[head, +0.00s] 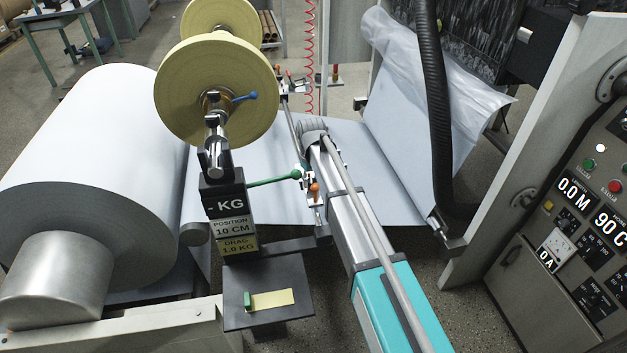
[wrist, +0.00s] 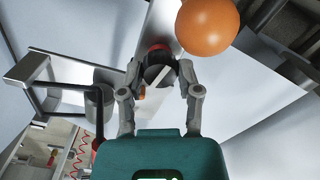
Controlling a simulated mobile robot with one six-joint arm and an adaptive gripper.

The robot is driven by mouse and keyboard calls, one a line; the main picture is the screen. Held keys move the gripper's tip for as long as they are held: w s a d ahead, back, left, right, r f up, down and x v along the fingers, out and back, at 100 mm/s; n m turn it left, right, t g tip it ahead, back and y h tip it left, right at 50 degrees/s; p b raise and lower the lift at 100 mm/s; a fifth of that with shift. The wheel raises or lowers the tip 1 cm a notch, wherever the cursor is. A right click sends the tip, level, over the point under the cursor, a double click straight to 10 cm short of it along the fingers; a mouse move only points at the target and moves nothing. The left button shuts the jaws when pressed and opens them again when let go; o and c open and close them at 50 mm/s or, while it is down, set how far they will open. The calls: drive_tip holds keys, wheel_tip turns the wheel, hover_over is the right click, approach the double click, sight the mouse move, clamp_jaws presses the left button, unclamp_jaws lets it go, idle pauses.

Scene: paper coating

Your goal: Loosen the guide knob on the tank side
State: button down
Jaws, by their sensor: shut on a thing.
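In the wrist view my gripper (wrist: 160,78) has its two grey fingers on either side of a dark round knob (wrist: 156,72) with a red band and a pale bar across its face. It is shut on this knob. A large orange ball (wrist: 207,26) is close beside the right fingertip. In the head view my arm reaches up the middle and its far end hides the gripper and the held knob. A small orange knob (head: 315,188) is on the guide rail left of my arm. I cannot tell which side is the tank side.
A green-ended lever (head: 272,180) sticks out beside the display post (head: 230,225), close left of my arm. The yellow roll (head: 217,92) and white paper roll (head: 95,165) stand left. A black hose (head: 437,110) and the control panel (head: 565,230) stand right.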

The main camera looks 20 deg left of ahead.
drive_tip(key=shift+w+d, duration=0.1)
drive_tip(key=shift+d, duration=0.1)
drive_tip(key=shift+c, duration=1.5)
unclamp_jaws()
drive_tip(key=shift+a, duration=0.1)
drive_tip(key=shift+r, duration=0.1)
